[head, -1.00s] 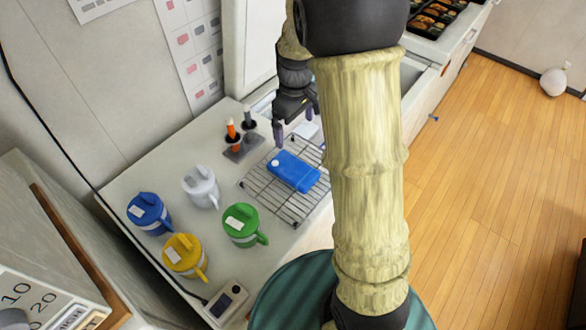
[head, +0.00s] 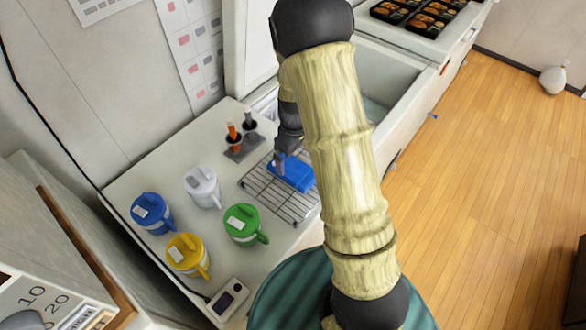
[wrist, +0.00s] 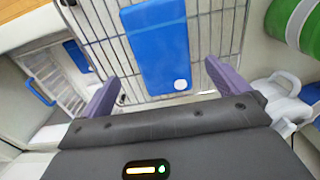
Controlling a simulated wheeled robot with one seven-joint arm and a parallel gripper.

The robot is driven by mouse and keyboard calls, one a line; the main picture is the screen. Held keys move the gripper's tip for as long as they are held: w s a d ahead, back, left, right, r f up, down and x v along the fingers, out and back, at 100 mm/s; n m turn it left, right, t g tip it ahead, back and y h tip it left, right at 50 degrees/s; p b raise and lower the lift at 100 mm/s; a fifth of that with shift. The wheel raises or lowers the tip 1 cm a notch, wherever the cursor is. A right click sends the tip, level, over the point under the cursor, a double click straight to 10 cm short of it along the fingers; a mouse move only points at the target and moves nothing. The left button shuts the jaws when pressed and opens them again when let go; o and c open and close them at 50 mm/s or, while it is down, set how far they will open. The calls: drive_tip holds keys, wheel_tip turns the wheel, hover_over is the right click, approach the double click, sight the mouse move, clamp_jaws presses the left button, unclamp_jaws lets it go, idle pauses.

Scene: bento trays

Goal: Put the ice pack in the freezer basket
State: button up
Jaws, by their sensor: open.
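The blue ice pack (head: 296,177) lies flat on a wire rack (head: 268,197) on the counter. In the wrist view the ice pack (wrist: 158,42) lies ahead of and between my fingers, with a round white cap at its near end. My gripper (wrist: 161,76) is open and empty, one purple finger on each side of the pack's line. In the head view my gripper (head: 281,160) is at the pack's far-left end, and my arm hides part of it. A white wire basket (wrist: 55,82) shows at the left of the wrist view; I cannot tell if it is the freezer basket.
Blue (head: 151,212), white (head: 202,187), yellow (head: 187,255) and green (head: 244,225) lidded mugs stand left of and in front of the rack. A holder (head: 242,149) with orange and dark items is beside it. An open white chest (head: 403,88) lies beyond my arm.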

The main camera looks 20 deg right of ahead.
sight(293, 168)
drive_tip(key=shift+f, duration=0.45)
drive_tip(key=shift+a+f+p, duration=0.15)
drive_tip(key=shift+f+p, duration=0.9)
drive_tip(key=shift+f, duration=1.55)
drive_tip(key=shift+s, duration=0.1)
drive_tip(key=c, duration=1.3)
drive_tip(key=shift+r, duration=0.1)
wheel_tip(293, 168, up, 10)
drive_tip(key=b, duration=0.2)
